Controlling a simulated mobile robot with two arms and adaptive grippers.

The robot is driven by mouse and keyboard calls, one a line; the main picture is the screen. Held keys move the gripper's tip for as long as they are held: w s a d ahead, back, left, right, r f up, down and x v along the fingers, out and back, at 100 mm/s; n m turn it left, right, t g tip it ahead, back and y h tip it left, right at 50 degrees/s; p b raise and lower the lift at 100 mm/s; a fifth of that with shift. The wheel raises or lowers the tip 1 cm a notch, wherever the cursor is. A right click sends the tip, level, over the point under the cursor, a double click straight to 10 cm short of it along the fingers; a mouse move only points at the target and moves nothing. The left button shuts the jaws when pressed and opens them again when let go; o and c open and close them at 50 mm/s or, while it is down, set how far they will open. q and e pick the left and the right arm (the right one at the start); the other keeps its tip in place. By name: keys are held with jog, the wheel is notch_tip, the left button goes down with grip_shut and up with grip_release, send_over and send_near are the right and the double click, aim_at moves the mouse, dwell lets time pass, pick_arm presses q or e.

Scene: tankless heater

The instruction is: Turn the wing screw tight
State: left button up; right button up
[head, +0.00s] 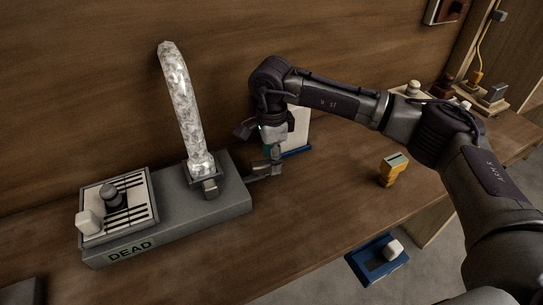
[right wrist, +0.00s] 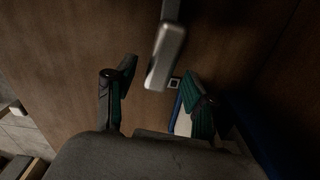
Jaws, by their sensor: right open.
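A grey base unit (head: 170,222) with a "DEAD" label stands on the bench. A silvery mottled tube (head: 178,100) rises from it, with a small grey block (head: 210,188) at its foot. My right gripper (head: 264,172) points down beside the base's right end, open. In the right wrist view, a smooth grey metal piece (right wrist: 166,58) hangs from the top edge into the space between the spread fingers of the gripper (right wrist: 160,78); contact is not visible. It may be the wing screw, but I cannot tell. My left gripper is out of view.
A striped panel (head: 135,205) with knobs is on the base's left. A yellow object (head: 393,170) stands on the bench to the right. A white and blue item (head: 298,130) is behind my gripper.

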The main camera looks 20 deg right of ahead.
notch_tip(320, 180, up, 12)
dwell(0.6)
